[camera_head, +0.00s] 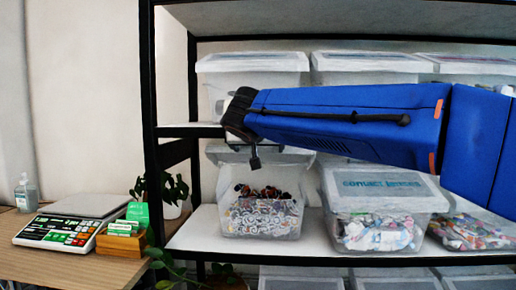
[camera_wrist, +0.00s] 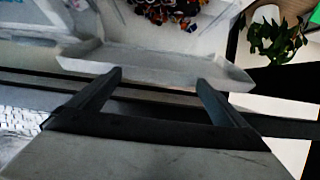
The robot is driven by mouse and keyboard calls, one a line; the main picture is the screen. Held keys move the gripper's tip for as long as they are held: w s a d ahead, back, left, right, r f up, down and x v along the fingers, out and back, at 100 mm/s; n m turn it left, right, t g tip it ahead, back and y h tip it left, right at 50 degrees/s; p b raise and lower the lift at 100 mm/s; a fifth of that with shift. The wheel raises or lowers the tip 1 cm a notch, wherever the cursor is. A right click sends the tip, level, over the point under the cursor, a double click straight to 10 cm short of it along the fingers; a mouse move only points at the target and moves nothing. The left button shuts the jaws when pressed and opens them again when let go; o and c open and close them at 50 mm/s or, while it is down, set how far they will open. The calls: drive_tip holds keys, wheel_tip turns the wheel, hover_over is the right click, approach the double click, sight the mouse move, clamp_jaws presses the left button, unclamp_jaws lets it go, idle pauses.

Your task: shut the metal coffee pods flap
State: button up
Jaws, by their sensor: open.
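The coffee pods bin (camera_head: 261,224) is a clear box on the middle shelf, with dark and coloured pods in it. Its pale translucent flap (camera_head: 290,156) stands raised above the box, partly hidden by my arm. In the wrist view, the flap's pale lip (camera_wrist: 150,66) lies across the picture, with the pods (camera_wrist: 168,10) beyond it at the top. My gripper (camera_head: 254,163) is over the bin at the flap's left part. In the wrist view my gripper (camera_wrist: 158,80) is open, its two fingertips at the lip; I cannot tell whether they touch it.
A closed lidded bin (camera_head: 378,205) stands close to the right, with another beyond it. Lidded boxes (camera_head: 365,66) fill the shelf above. A black shelf post (camera_head: 152,120) and a plant (camera_head: 170,192) are at the left. A table (camera_head: 60,262) holds a scale (camera_head: 75,222).

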drive_tip(key=shift+c, duration=0.4)
drive_tip(key=c, duration=1.4)
drive_tip(key=shift+t, duration=0.7)
drive_tip(key=shift+s+f, duration=0.2)
drive_tip(key=shift+f, duration=8.8)
drive_tip(key=shift+w+f, duration=0.25)
drive_tip(key=shift+f, duration=0.35)
drive_tip(key=shift+w+f, duration=0.2)
drive_tip(key=shift+f, duration=0.4)
drive_tip(key=shift+c, duration=0.3)
drive_tip(key=shift+w+f, duration=0.1)
drive_tip(key=shift+f, duration=0.05)
clamp_jaws()
drive_tip(key=o, duration=1.5)
unclamp_jaws()
drive_tip(key=shift+r, duration=0.25)
drive_tip(key=shift+o, duration=0.2)
